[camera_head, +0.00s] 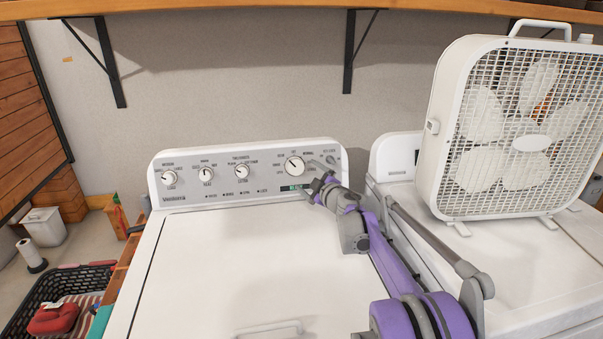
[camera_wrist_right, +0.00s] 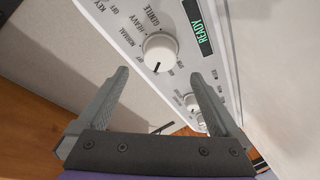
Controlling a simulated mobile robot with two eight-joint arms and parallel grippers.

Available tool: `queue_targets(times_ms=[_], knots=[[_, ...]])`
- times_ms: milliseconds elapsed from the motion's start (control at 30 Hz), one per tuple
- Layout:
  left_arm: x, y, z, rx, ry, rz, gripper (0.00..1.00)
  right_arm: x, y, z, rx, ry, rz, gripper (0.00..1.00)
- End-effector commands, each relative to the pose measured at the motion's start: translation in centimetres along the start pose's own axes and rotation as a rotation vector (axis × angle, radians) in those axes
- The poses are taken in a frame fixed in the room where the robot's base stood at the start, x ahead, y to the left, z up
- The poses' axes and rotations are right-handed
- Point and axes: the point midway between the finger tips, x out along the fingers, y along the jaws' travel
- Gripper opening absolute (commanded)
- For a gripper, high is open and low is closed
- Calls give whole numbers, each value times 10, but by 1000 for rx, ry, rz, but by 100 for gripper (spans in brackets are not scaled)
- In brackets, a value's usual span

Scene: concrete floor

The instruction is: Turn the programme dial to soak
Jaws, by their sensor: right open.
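The programme dial (camera_head: 294,165) is the large white knob at the right of the washer's control panel (camera_head: 228,170). In the right wrist view the dial (camera_wrist_right: 160,52) has a dark pointer line, with NORMAL, HEAVY and GENTLE printed around it. I cannot make out a soak label. My right gripper (camera_head: 322,172) is just right of the dial in the head view. In the wrist view the right gripper's fingers (camera_wrist_right: 160,75) are spread open, with the dial beyond and between their tips. They do not appear to touch it. My left gripper is out of view.
A small display (camera_wrist_right: 203,35) reads READY. Smaller knobs (camera_head: 207,174) sit left on the panel. A box fan (camera_head: 515,130) stands on the neighbouring machine at the right. A black basket (camera_head: 30,295) is at lower left. The washer lid (camera_head: 220,260) is clear at its left.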

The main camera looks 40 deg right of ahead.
Motion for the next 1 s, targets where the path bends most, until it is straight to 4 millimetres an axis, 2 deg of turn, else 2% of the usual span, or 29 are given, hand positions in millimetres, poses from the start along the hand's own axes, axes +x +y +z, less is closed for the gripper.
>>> queue_targets(times_ms=[100,267,1000], knots=[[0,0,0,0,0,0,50,-17,0,0,0,0,0,100],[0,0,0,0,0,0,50,-26,0,0,0,1,-1,100],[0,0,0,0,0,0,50,-27,0,0,0,1,-1,100]])
